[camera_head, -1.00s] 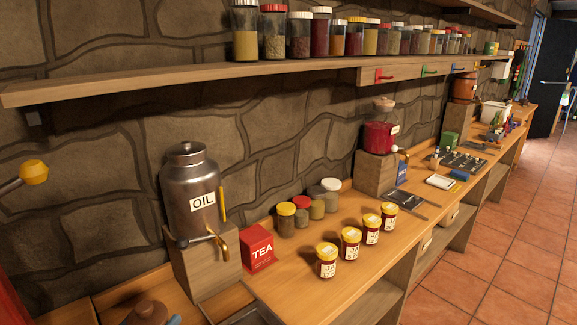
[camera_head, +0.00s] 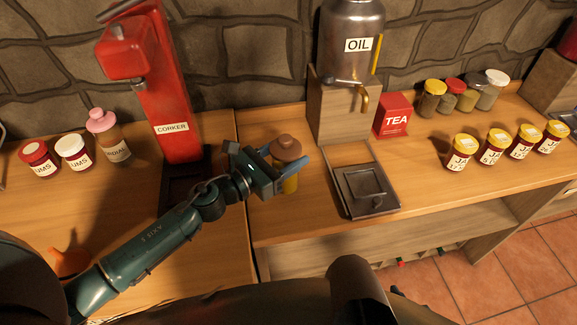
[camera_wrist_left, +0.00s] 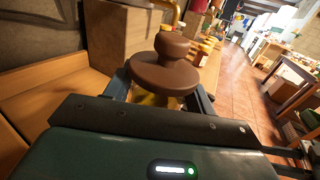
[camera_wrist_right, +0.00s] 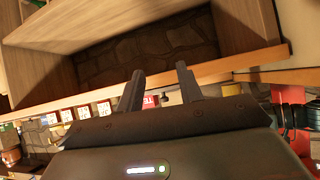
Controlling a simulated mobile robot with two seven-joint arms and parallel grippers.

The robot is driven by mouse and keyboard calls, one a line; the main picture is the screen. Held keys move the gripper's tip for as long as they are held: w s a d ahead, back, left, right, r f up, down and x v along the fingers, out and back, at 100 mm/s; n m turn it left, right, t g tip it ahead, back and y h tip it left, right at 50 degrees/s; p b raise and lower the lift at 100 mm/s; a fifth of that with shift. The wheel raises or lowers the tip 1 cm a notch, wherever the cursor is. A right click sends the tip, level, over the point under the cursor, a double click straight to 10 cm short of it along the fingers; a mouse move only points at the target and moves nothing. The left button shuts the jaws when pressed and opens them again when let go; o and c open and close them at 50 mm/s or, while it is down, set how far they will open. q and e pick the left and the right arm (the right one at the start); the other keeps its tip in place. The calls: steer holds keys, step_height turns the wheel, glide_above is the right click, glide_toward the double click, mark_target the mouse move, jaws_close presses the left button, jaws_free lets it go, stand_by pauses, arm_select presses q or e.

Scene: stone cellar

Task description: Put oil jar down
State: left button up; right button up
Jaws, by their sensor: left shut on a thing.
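The oil jar (camera_head: 288,150) has a brown knobbed lid and yellow contents. It is upright over the wooden counter, between the red corker and the tray under the oil dispenser. My left gripper (camera_head: 283,170) is shut on it just below the lid. The lid (camera_wrist_left: 165,75) fills the middle of the left wrist view, with a finger on each side. The gripper hides much of the jar, and I cannot tell whether its base touches the counter. My right gripper (camera_wrist_right: 160,85) is open and empty in the right wrist view, below the counter's front edge.
The red corker (camera_head: 155,85) stands left of the jar. The oil dispenser (camera_head: 352,45) on its wooden block has a metal tray (camera_head: 388,205) below it. A red tea box (camera_head: 394,115) and labelled jars stand further right. Bare counter (camera_head: 290,222) lies in front of the oil jar.

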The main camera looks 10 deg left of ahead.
arm_select(q)
step_height(320, 180, down, 3)
steer(key=shift+r+b, duration=0.1)
steer(key=shift+b, duration=0.3)
steer(key=shift+f, duration=0.35)
steer(key=o, duration=1.2)
steer(key=shift+f+b, duration=0.15)
steer(key=shift+b, duration=0.15)
steer(key=o, duration=0.5)
arm_select(e)
steer(key=shift+w+a+f, duration=0.1)
steer(key=shift+w+a, duration=0.1)
steer(key=shift+a, duration=0.25)
